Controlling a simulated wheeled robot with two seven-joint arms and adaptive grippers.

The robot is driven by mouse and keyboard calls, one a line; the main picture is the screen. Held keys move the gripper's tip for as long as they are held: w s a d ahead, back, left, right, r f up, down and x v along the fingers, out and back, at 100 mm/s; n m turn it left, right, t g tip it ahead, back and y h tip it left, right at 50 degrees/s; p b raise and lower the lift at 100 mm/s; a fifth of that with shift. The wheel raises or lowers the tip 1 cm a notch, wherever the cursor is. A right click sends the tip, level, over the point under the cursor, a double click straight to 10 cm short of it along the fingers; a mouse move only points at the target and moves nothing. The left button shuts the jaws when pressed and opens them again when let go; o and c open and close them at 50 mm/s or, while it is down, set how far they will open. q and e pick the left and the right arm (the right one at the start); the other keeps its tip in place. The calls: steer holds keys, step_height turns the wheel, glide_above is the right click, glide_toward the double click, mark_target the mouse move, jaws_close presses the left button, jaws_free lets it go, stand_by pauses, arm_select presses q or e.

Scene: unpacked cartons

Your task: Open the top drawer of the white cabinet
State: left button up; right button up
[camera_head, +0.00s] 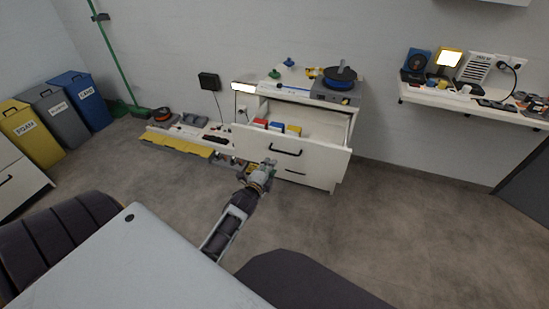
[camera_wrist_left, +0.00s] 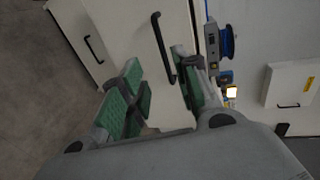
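The white cabinet (camera_head: 312,176) stands against the wall. Its top drawer (camera_head: 318,160) is pulled out, with its inside showing. The drawer's black handle (camera_head: 285,151) is on the front panel; it also shows in the left wrist view (camera_wrist_left: 159,45). My left gripper (camera_head: 268,164) is at the left part of the drawer front, just below and left of the handle. In the left wrist view, its green-padded fingers (camera_wrist_left: 157,92) are apart with nothing gripped. The handle's near end lies close to the right finger; I cannot tell whether they touch. My right gripper is not in view.
Red, blue and yellow items (camera_head: 276,127) lie in the drawer. A blue spool device (camera_head: 340,80) sits on the cabinet top. A low shelf with parts (camera_head: 190,135) stands left of the cabinet. A wall shelf (camera_head: 465,101) is at right. The floor at right is clear.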

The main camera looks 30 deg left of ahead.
arm_select(q)
steer(key=shift+s+a, duration=0.2)
steer(key=shift+a, duration=0.25)
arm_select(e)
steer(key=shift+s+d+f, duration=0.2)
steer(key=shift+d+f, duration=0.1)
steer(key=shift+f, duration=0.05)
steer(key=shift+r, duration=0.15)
